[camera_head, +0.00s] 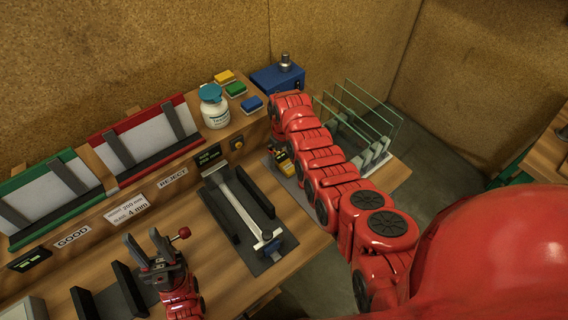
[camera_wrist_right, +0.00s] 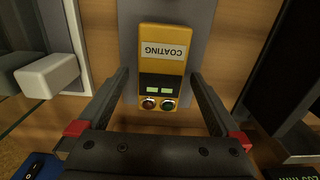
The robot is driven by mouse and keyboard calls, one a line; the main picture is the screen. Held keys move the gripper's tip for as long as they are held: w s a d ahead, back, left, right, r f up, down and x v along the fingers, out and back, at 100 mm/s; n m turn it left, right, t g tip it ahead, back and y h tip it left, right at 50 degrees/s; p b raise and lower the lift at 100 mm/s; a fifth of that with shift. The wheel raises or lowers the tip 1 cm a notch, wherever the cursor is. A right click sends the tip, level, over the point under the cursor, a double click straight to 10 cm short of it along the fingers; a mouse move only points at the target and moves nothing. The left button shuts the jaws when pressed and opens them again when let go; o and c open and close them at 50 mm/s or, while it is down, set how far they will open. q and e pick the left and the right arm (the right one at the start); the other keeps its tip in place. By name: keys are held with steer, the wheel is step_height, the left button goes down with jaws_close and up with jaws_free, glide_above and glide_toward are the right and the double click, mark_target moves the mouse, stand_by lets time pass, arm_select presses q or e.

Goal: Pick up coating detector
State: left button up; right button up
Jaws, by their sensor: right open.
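The coating detector (camera_wrist_right: 162,50) is a yellow box with a white COATING label, a dark panel with two small displays and a red and a green button. It lies on a grey plate in the right wrist view. In the head view part of it (camera_head: 284,164) shows beside my right arm. My right gripper (camera_wrist_right: 160,74) is open, with one finger on either side of the detector's button end; I cannot tell whether they touch it. My left gripper (camera_head: 147,243) is open and empty at the lower left, over the bench front.
Glass panes stand in a rack (camera_head: 374,154) right of my right arm.

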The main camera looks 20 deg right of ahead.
steer(key=shift+c, duration=0.3)
steer(key=shift+r, duration=0.1)
steer(key=c, duration=1.5)
steer(key=shift+r, duration=0.1)
